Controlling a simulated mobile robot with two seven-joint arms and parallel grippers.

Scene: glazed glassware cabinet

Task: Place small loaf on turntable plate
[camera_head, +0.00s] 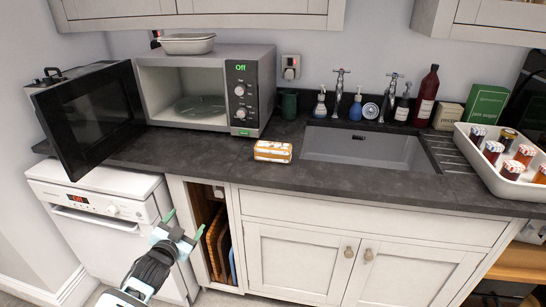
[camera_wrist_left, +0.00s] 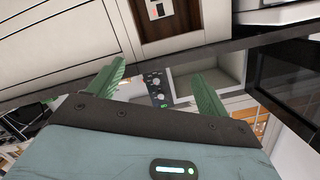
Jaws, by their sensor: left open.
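The small loaf (camera_head: 273,151) lies in an orange and white wrapper on the dark counter, just right of the microwave (camera_head: 205,90). The microwave door (camera_head: 90,115) stands wide open to the left. The turntable plate (camera_head: 200,106) shows inside, greenish and empty. My left gripper (camera_head: 180,228) is open and empty, in front of the lower cabinets and below the counter edge. Its green fingers (camera_wrist_left: 160,85) are spread apart in the left wrist view, with nothing between them. The loaf cannot be made out in the left wrist view. My right gripper is not in view.
A lidded container (camera_head: 187,44) sits on top of the microwave. A dark green mug (camera_head: 288,105) stands behind the loaf. The sink (camera_head: 365,149) is to the right, then a white tray (camera_head: 490,175) of jars. The counter front around the loaf is clear.

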